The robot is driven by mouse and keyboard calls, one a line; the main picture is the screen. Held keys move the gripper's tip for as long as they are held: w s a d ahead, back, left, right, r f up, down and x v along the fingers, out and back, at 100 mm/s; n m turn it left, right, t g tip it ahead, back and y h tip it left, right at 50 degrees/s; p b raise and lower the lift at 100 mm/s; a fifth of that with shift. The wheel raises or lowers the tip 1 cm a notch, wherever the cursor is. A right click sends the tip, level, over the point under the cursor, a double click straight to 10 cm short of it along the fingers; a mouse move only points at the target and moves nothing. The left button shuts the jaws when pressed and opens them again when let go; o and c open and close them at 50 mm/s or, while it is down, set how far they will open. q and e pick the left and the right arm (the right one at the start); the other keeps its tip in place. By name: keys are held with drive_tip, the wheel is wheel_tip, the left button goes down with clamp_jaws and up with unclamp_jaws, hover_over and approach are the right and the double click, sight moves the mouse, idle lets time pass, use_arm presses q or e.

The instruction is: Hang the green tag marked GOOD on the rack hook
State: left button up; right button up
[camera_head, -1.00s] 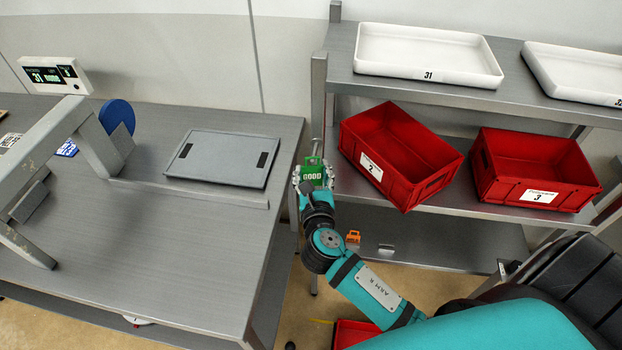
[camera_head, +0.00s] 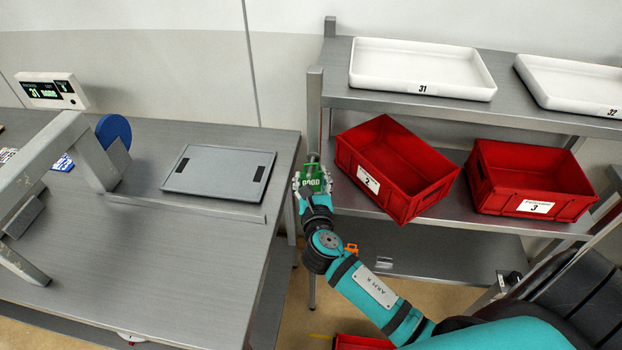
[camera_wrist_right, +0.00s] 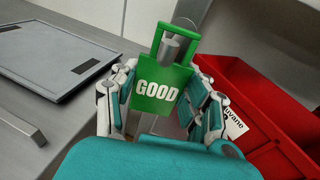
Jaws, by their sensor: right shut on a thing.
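The green tag (camera_head: 313,184) marked GOOD is held upright in my right gripper (camera_head: 312,188), beside the rack's left post. In the right wrist view the tag (camera_wrist_right: 158,92) has a square opening at its top, and both fingers of the gripper (camera_wrist_right: 160,103) are closed on its sides. The rack hook (camera_wrist_right: 171,48), a grey round peg, shows within that opening. I cannot tell whether the peg passes through the opening or stands behind it. In the head view the hook (camera_head: 313,157) is a small grey shape just above the tag. My left gripper is out of view.
The rack (camera_head: 314,110) holds red bins (camera_head: 398,195) (camera_head: 525,207) close right of the gripper, with white trays (camera_head: 422,88) (camera_head: 585,104) above. The table (camera_head: 190,270) at left carries a grey panel (camera_head: 217,172) and a metal frame (camera_head: 85,150).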

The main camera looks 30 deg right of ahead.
idle(0.3)
drive_tip(key=o, duration=1)
drive_tip(key=v, duration=1.2)
drive_tip(key=s+a+f+m+g+y+b, duration=0.15)
drive_tip(key=s+f+m+g, duration=0.3)
drive_tip(key=f, duration=1.25)
drive_tip(key=s+f+m+g+y+b, duration=0.1)
drive_tip(key=s+f+m+g+y, duration=0.3)
drive_tip(key=f, duration=1.3)
drive_tip(key=s+f+m+g, duration=0.1)
drive_tip(key=s+f+m, duration=0.5)
drive_tip(key=s, duration=0.3)
drive_tip(key=s+d+f+m+g+b, duration=0.1)
drive_tip(key=s+f+m+g, duration=0.1)
drive_tip(key=s+f+m, duration=0.5)
drive_tip(key=s+d+f+m+g+y, duration=0.1)
drive_tip(key=s+f+m+g, duration=0.1)
drive_tip(key=s+f+m, duration=0.5)
drive_tip(key=shift+s+d+f+m+g+b, duration=0.1)
drive_tip(key=shift+s+f, duration=0.25)
drive_tip(key=shift+s, duration=0.45)
drive_tip(key=shift+s+f+m+g+b, duration=0.15)
drive_tip(key=shift+s+f, duration=0.15)
drive_tip(key=shift+s, duration=0.45)
drive_tip(key=shift+s+d+f+b, duration=0.1)
drive_tip(key=shift+s+f, duration=0.25)
drive_tip(key=shift+s, duration=0.45)
